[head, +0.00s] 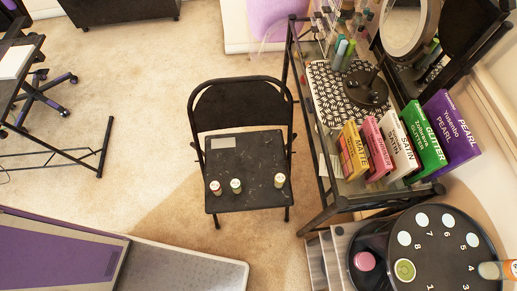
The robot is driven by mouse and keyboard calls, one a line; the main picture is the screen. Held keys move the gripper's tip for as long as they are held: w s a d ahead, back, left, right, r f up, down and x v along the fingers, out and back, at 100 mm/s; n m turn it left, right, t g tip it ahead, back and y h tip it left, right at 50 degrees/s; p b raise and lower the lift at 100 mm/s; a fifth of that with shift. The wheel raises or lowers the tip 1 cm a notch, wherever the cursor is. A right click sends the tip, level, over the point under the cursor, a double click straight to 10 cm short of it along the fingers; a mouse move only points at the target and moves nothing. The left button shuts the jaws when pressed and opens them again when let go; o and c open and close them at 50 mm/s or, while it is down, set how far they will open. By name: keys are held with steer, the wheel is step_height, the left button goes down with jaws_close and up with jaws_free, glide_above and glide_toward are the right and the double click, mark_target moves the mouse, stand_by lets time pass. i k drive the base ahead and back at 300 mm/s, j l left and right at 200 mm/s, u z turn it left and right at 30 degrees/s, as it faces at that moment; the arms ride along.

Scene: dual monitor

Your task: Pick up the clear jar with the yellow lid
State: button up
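Three small jars stand on the black seat of a folding chair (243,150). The right one (280,180) is pale with a whitish or yellowish top; it may be the clear jar with the yellow lid, but it is too small to be sure. The left jar (215,187) has a reddish and white top, and the middle jar (236,185) has a green and white top. All three look upright, near the front edge of the seat. My gripper is not in view.
A glass-topped stand (345,188) with several coloured boxes is right of the chair. A round black numbered top (440,250) is at lower right. A purple panel and grey surface (190,270) fill the lower left. Carpet (150,130) is open left of the chair.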

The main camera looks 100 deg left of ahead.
mark_target(280, 178)
steer(key=k+l+u, duration=0.3)
steer(key=k+u, duration=0.15)
steer(key=k+l+u, duration=0.1)
steer(key=k+u, duration=0.35)
steer(key=u, duration=0.65)
